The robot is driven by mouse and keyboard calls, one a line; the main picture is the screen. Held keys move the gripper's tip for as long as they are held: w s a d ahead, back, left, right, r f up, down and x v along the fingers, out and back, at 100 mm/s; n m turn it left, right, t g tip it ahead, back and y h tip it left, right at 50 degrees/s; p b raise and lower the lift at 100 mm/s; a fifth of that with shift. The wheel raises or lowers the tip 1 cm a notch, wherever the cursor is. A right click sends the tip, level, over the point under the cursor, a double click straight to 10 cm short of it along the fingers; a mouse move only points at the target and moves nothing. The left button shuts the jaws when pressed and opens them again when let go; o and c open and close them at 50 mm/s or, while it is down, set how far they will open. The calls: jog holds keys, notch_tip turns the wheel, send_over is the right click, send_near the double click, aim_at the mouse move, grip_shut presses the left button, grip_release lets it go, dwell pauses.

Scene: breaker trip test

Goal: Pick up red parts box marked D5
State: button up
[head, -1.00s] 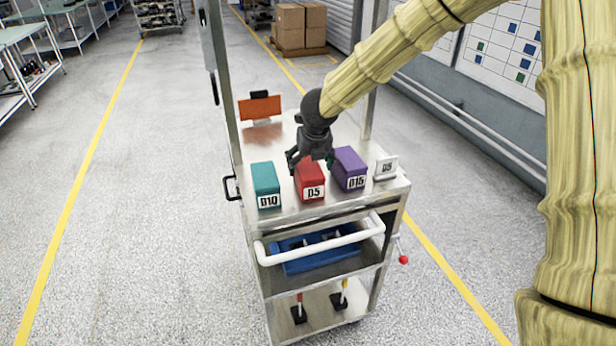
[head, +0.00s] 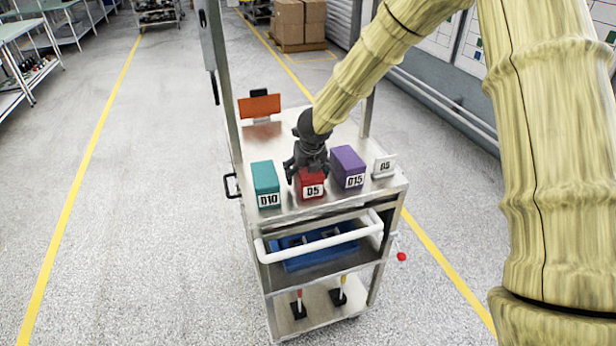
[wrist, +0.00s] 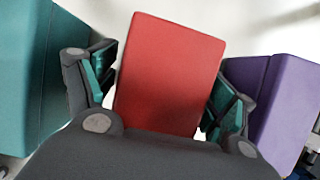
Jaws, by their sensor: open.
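The red parts box marked D5 (head: 312,186) stands on the top shelf of a metal cart, between a teal box and a purple box. Its front label shows below my gripper in the head view. My gripper (head: 306,174) is over the red box, with one finger on each side of it. In the wrist view the red box (wrist: 168,75) lies between the open, green-padded fingers of my gripper (wrist: 160,95). A narrow gap shows beside the box at the left finger; contact on the right is hard to tell.
The teal box D10 (head: 265,185) and purple box D15 (head: 347,167) stand close on either side. A small D5 sign (head: 384,166) is at the right, an orange panel (head: 259,106) behind. The cart's posts and white handle (head: 320,241) border the shelf.

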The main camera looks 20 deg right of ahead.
jog(key=shift+f, duration=0.25)
jog(key=shift+c, duration=0.4)
jog(key=c, duration=1.1)
jog(key=shift+o, duration=0.2)
